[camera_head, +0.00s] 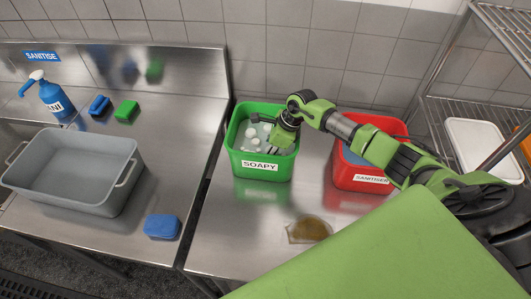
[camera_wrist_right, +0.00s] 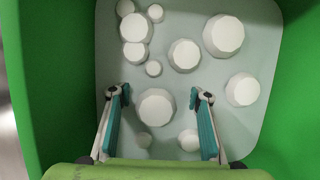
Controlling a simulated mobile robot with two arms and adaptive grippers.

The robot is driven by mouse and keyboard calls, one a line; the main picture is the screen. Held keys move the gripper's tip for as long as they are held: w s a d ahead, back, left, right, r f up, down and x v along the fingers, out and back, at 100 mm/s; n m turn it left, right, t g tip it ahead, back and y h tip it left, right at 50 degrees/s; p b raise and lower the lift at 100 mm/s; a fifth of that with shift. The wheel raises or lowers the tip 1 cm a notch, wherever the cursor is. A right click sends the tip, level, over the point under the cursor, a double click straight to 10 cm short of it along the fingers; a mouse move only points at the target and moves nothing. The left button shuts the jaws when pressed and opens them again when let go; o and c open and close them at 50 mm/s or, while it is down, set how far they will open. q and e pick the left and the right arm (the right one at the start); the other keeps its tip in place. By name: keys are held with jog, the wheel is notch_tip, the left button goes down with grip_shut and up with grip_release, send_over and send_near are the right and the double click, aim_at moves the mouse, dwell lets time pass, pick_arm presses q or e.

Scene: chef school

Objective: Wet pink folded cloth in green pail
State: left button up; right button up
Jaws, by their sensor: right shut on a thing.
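The green pail (camera_head: 262,169), labelled SOAPY, stands on the steel counter and holds pale water with white suds. It fills the right wrist view, its green wall (camera_wrist_right: 42,90) around the water (camera_wrist_right: 180,85). My right gripper (camera_head: 276,150) reaches down inside this pail. In the wrist view its two teal fingers (camera_wrist_right: 160,98) are set wide, tips at the cloudy water, with white foam balls between and around them. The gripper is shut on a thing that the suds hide. No pink of the folded cloth shows in either view. My left gripper is not in view.
A red pail (camera_head: 362,183) stands right of the green one, partly behind my arm. An amber patch (camera_head: 310,229) lies on the counter in front. A grey tub (camera_head: 75,175), blue sponge (camera_head: 162,227) and blue spray bottle (camera_head: 54,98) are on the left counter.

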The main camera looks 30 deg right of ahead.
jog(key=shift+f+b, duration=0.3)
jog(key=shift+b, duration=0.05)
dwell(1.0)
jog(key=shift+s+f+b, duration=0.2)
jog(key=shift+f+b, duration=0.3)
jog(key=shift+b, duration=0.9)
dwell(4.9)
jog(key=shift+r, duration=0.15)
